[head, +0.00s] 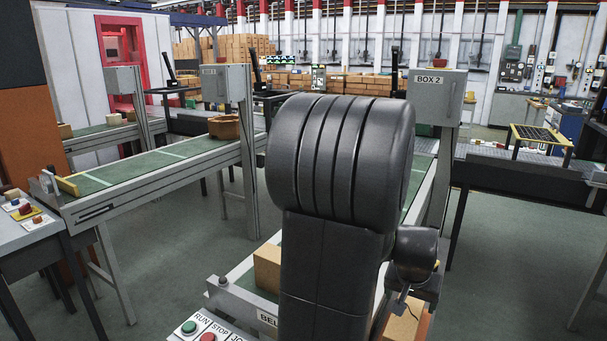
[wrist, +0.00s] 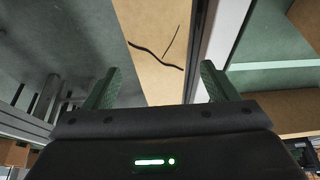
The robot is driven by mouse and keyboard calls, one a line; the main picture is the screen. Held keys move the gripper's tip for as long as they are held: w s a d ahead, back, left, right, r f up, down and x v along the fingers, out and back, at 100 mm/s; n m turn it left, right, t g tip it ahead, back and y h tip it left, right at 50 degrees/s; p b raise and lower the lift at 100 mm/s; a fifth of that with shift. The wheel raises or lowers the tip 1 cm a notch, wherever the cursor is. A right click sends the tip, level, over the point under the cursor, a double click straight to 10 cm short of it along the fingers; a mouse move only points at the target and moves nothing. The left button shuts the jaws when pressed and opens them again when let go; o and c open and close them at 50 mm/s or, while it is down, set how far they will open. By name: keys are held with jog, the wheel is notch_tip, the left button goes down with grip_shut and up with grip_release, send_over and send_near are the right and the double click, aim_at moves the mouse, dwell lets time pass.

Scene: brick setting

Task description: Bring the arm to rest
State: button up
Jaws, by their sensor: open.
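My arm stands large and dark in the middle of the head view and hides much of the belt behind it. My gripper (wrist: 158,88) shows in the wrist view with its two green fingers wide apart and nothing between them. Beyond the fingers is a tan surface (wrist: 150,35) with dark wavy lines on it; it looks apart from the fingers, though the distance is hard to tell. The gripper's fingers do not show in the head view.
A tan box (head: 267,267) sits on the near belt, left of my arm. Another box (head: 405,320) is at the lower right. A control panel (head: 205,329) stands at the front. A second belt (head: 150,166) carries a brown bin (head: 224,127). Open floor (head: 520,240) lies to the right.

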aim_at(409, 306)
jog(key=x, duration=0.6)
jog(key=shift+f, duration=0.25)
jog(key=shift+r, duration=0.25)
